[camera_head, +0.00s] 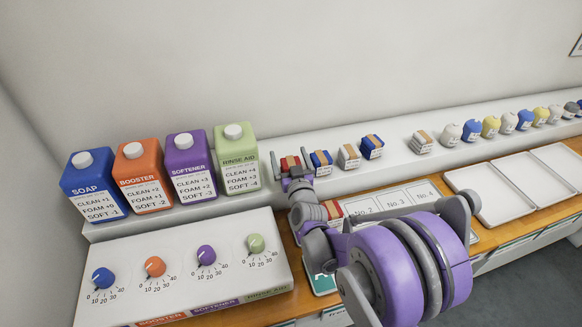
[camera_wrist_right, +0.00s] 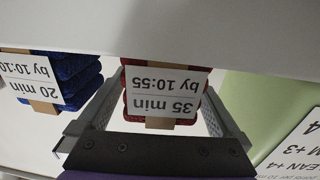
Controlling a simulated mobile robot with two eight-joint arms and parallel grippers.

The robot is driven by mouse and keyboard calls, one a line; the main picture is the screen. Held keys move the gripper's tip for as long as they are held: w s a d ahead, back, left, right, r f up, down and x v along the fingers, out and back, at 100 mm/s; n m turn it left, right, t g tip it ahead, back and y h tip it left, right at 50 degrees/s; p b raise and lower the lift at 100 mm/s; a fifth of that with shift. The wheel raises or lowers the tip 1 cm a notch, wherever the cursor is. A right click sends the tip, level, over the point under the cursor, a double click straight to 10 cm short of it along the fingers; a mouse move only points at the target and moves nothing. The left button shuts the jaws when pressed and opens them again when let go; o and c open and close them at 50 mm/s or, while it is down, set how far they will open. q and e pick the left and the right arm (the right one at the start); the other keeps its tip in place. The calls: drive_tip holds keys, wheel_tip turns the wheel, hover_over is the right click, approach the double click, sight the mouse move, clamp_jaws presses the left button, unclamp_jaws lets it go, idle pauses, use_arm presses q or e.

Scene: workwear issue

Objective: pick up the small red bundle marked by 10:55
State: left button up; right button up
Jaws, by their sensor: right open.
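The small red bundle (camera_head: 290,162) with a tan band sits on the white shelf, just right of the green bottle. In the right wrist view the red bundle (camera_wrist_right: 165,92) shows a white label, upside down, reading "35 min by 10:55". My right gripper (camera_head: 296,173) is open at the bundle, with one finger on each side of it. The wrist view shows gaps beside the bundle, so I see no firm grip. My left gripper is not in view.
A blue bundle (camera_head: 321,162), labelled 20 min by 10:10 in the wrist view, stands close beside it. The green Rinse Aid bottle (camera_head: 236,158) is close on the other side. Another red item (camera_head: 333,209) lies on the counter near numbered places. White trays (camera_head: 489,196) are at right.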

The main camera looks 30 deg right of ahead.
drive_tip(key=shift+w, duration=0.15)
drive_tip(key=c, duration=1.4)
